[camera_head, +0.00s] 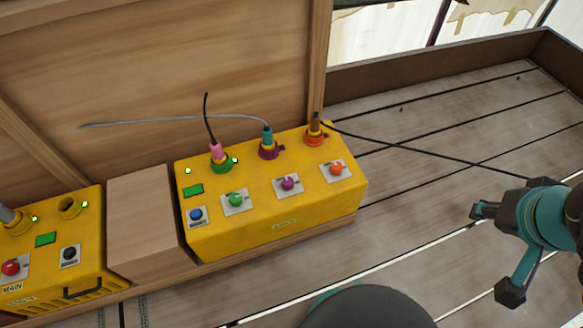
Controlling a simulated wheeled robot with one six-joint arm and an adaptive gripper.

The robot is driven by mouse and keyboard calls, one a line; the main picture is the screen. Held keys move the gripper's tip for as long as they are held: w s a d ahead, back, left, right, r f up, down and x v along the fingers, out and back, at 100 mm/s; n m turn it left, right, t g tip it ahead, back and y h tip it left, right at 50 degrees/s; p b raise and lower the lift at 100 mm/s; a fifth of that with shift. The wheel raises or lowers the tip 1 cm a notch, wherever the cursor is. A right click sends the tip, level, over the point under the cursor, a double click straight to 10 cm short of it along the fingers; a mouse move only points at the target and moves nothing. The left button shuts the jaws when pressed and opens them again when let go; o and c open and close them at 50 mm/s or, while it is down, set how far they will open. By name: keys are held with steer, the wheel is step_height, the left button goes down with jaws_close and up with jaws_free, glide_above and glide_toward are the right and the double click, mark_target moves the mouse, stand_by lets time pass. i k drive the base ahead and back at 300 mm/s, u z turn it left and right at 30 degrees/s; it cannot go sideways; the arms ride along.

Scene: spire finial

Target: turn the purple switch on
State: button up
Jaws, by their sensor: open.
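The purple switch (288,184) is a round purple knob on a light plate. It sits on the sloped front of the yellow box (276,233), between a green switch (236,200) and an orange switch (337,169). My gripper (492,252) is at the right edge of the view, well right of the yellow box. Its fingers are spread open with nothing between them. It touches nothing that I can see.
A blue button (196,215) is left of the green switch. Cables rise from the plugs; a black cable (430,153) runs right toward my arm. A second yellow box (54,248) and a wooden block (143,215) stand left. Plank floor (400,215) right of the box is clear.

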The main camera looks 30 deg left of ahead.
mark_target(287, 183)
steer(key=u, duration=1.55)
